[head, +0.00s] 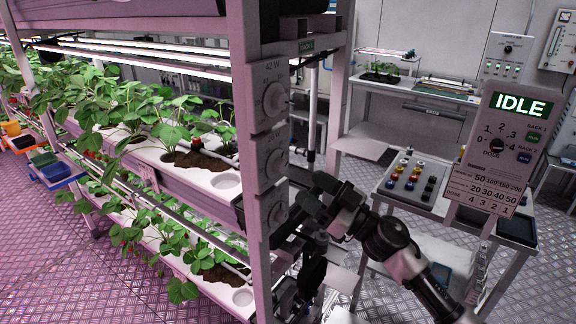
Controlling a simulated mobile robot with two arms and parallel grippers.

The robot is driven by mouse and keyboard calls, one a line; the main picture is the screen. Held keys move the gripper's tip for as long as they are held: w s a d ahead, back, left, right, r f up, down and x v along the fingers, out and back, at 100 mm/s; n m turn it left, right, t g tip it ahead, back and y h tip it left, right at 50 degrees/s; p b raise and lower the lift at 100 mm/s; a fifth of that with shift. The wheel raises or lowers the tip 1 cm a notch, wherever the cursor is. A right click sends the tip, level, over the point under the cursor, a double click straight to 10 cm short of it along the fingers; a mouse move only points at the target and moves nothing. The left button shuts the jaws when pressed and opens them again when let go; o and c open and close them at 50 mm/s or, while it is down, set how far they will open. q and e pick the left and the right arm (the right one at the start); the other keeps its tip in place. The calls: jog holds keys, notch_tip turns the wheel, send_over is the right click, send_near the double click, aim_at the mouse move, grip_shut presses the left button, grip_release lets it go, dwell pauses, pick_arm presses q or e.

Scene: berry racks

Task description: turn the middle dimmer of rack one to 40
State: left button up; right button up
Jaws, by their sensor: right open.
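Rack one's end post carries three dimmer plates, one above the other, each with a round knob. The middle dimmer (271,160) sits between the top dimmer (273,97), labelled 42 W, and the bottom dimmer (276,212). The middle dimmer's setting is too small to read. My right arm comes in from the lower right. My right gripper (307,202) is open, dark and empty, just right of the post at about the height between the middle and bottom knobs. I cannot tell whether it touches the post. My left gripper is not in view.
Berry plants (165,120) fill the rack's white troughs on the left. A dosing panel (508,140) reading IDLE stands at the right. Blue and orange crates (62,174) stand at far left.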

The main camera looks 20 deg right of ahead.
aim_at(285, 169)
jog(key=p+x, duration=0.1)
jog(key=x, duration=0.4)
jog(key=shift+w+a+r, duration=0.1)
jog(key=shift+w+r, duration=0.05)
jog(key=shift+r, duration=0.1)
jog(key=shift+w+a+p, duration=0.3)
jog(key=shift+w, duration=0.05)
jog(key=c, duration=0.9)
